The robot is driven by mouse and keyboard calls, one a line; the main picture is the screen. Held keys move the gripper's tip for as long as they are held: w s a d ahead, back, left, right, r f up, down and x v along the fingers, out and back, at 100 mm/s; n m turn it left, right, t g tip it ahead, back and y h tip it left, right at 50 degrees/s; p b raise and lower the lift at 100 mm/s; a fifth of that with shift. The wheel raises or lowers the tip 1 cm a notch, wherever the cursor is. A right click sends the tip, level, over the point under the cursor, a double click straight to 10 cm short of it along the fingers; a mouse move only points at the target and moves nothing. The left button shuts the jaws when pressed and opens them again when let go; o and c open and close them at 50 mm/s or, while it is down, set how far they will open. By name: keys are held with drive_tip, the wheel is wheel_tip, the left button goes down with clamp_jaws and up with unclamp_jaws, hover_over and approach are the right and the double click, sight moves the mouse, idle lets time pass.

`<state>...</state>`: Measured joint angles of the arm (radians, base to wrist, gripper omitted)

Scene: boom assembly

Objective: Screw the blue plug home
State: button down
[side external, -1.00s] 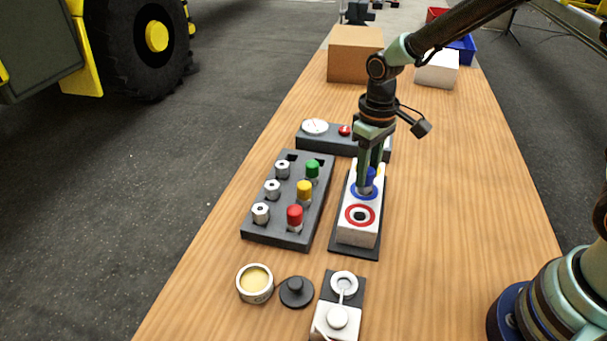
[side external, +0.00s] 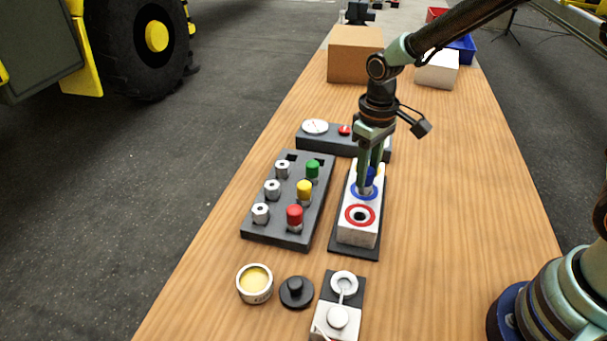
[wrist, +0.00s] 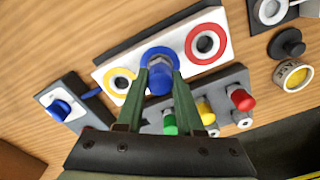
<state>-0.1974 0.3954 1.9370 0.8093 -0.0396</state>
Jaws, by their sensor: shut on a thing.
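The blue plug (wrist: 160,82) is between the two fingers of my gripper (wrist: 163,75) in the wrist view, over the blue-ringed port. My gripper (side external: 369,186) is shut on the plug and points down at the white block (side external: 363,226). In the side view the fingers hide most of the plug (side external: 368,178). A silver part of the plug shows at the blue ring, so it sits in or at that port; its depth cannot be told. The block also has a red-ringed open port (side external: 360,215) and a yellow-ringed port (wrist: 121,80).
A dark rack (side external: 288,200) left of the block holds green, yellow and red plugs and several silver fittings. A gauge panel (side external: 330,137) stands behind. An open tin (side external: 255,283), a black lid (side external: 296,292) and a white fixture (side external: 340,300) are in front.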

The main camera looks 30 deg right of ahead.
idle(0.4)
drive_tip(key=m, duration=0.6)
drive_tip(key=shift+m, duration=0.3)
drive_tip(key=m, duration=0.5)
drive_tip(key=shift+f+m, duration=0.1)
drive_tip(key=shift+m, duration=0.2)
drive_tip(key=m, duration=1.2)
drive_tip(key=shift+f, duration=0.1)
